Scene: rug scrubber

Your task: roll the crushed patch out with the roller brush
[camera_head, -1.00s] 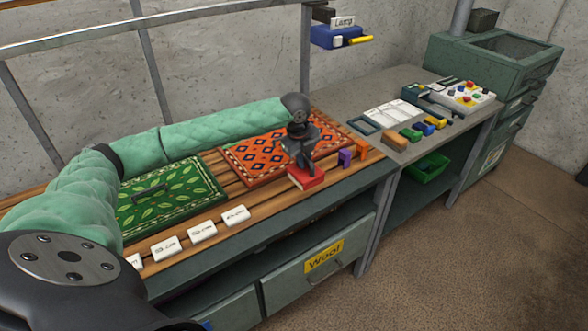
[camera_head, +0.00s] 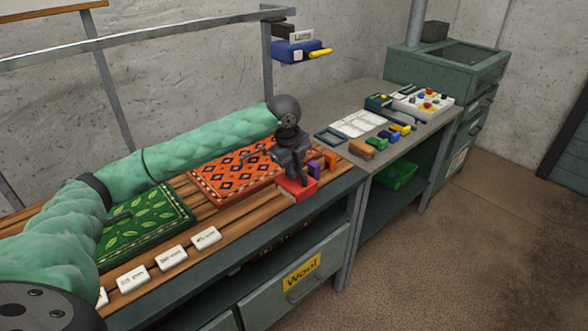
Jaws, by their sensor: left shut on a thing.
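My left gripper (camera_head: 298,172) is shut on a red block-like tool (camera_head: 297,188) at the front right of the slatted bench. I cannot tell whether this is the roller brush, as the gripper covers its top. An orange rug (camera_head: 222,178) with dark blue diamonds lies left of the gripper, partly behind my left arm. A green leaf-patterned rug (camera_head: 165,215) lies farther left, also partly hidden by that arm. I cannot make out a crushed patch on either rug. My right gripper is not in view.
A purple block (camera_head: 314,168) and an orange block (camera_head: 331,160) stand just right of the red tool. White label cards (camera_head: 171,259) line the bench front. A side bench holds small coloured blocks and a button panel (camera_head: 424,103). A metal rail (camera_head: 150,42) runs behind.

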